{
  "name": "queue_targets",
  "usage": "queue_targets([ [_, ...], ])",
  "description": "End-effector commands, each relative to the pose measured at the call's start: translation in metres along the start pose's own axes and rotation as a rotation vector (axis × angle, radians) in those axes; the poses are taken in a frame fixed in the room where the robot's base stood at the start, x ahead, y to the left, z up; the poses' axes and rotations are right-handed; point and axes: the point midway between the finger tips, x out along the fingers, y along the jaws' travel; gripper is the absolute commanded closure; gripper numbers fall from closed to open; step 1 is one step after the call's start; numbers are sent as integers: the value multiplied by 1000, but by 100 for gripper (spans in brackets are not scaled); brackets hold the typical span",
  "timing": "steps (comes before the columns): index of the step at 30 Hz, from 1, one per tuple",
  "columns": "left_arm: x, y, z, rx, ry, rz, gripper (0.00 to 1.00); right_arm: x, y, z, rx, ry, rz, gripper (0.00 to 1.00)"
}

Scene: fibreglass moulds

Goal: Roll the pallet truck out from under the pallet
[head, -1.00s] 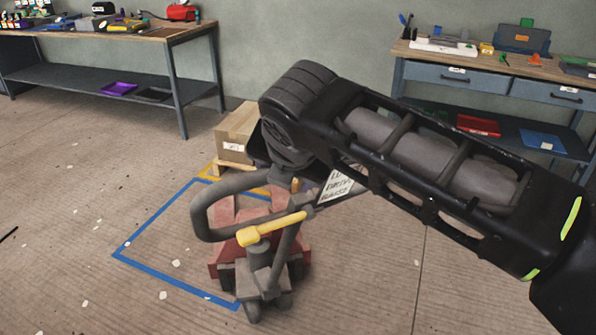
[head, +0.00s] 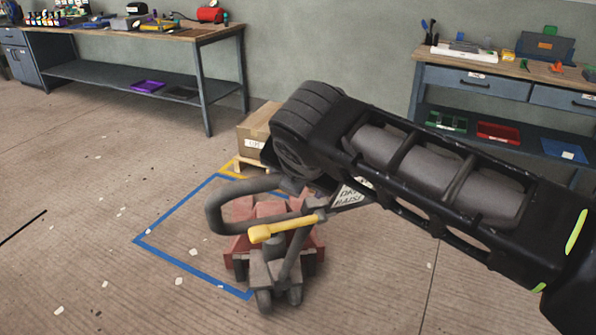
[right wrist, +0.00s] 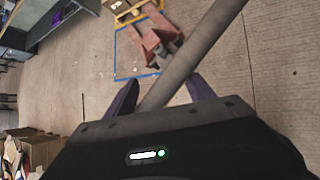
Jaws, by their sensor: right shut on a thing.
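The red pallet truck (head: 285,262) stands on the floor, its wheels by the near corner of a blue tape outline. Its grey loop handle (head: 218,208) has a yellow lever (head: 285,229). The wooden pallet (head: 236,171) is behind it with a cardboard box (head: 255,141) on top; my arm hides part of both. In the right wrist view the truck's red forks (right wrist: 152,24) reach toward the pallet at the top edge; how far under cannot be told. My right gripper (right wrist: 163,92) is shut on the handle's grey bar (right wrist: 205,45). My left gripper is out of view.
Blue tape (head: 185,272) and yellow tape (head: 228,168) mark the floor. Workbenches stand along the wall at left (head: 150,39) and right (head: 470,73). Open floor lies left of and in front of the truck. Cardboard boxes (right wrist: 38,150) show at lower left in the wrist view.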

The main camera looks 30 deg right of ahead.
Motion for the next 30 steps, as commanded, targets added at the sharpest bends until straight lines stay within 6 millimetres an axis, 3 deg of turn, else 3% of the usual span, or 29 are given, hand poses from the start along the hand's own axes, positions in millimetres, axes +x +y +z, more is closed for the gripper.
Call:
queue_targets([
  [1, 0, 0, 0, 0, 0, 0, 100, -3, 7, -5, -49, -3, 18, 100],
  [5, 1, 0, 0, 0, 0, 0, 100, -8, 5, -9, -49, -4, 19, 100],
  [30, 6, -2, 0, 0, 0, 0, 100, -62, -26, -60, -48, -2, 21, 100],
])
